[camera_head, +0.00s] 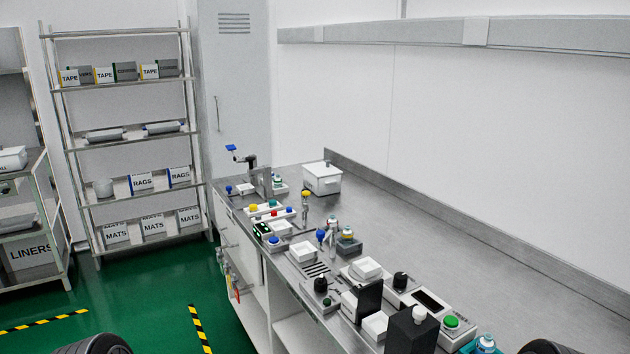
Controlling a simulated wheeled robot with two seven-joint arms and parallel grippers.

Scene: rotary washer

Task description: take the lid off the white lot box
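A white box (322,184) that looks like the lot box stands at the far end of the steel bench, near the back wall. A white lid (321,170) with a small dark knob sits on top of it, seemingly flat and closed. The inside of the box is hidden. Neither of my grippers is in view. Only dark rounded parts, which appear to be of my arms, show at the bottom left and bottom right edges, far from the box.
The steel bench (450,255) is bare along its right side, with a raised back edge. Its left side is crowded with small devices, including a dark block (412,330) and a green-button unit (452,328). Shelves (125,140) stand at left beyond green floor.

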